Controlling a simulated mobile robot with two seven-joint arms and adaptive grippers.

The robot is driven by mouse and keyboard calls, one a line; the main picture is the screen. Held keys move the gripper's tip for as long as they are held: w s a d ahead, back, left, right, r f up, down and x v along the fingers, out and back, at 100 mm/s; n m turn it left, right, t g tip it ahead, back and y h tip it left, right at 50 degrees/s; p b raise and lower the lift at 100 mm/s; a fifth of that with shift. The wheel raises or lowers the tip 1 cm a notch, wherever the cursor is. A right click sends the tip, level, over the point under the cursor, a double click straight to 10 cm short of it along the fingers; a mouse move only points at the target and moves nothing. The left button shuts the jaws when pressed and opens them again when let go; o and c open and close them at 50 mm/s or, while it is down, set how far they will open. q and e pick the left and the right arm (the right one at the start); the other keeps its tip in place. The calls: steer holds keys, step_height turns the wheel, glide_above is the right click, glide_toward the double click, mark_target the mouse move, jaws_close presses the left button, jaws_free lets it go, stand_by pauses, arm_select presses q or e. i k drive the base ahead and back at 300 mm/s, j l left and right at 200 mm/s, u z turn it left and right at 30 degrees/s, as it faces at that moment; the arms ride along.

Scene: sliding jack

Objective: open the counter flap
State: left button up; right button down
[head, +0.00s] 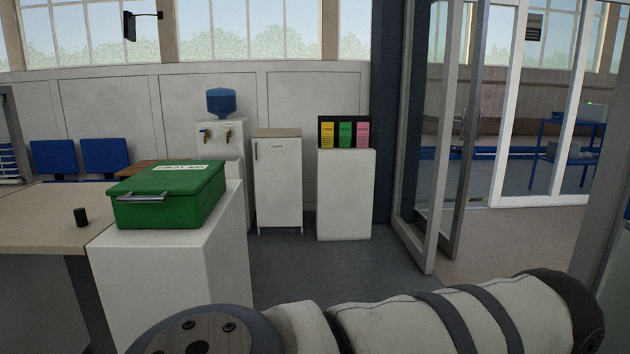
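I cannot tell whether a part of this top is the flap; no hinge or seam is clear. The green first aid box (165,200) sits right of it on a white cabinet (175,270), lid closed, and covers part of what is behind. One of my arms lies across the bottom, its links showing, but neither gripper is in view.
A white cupboard (278,185) and a stand (345,195) with a leaflet rack (344,133) are against the back wall, near a water dispenser (221,130). An open glass door (435,170) stands at right. The grey floor (320,270) between is clear.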

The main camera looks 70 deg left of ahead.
mark_target(52, 219)
steer(key=u, duration=3.9)
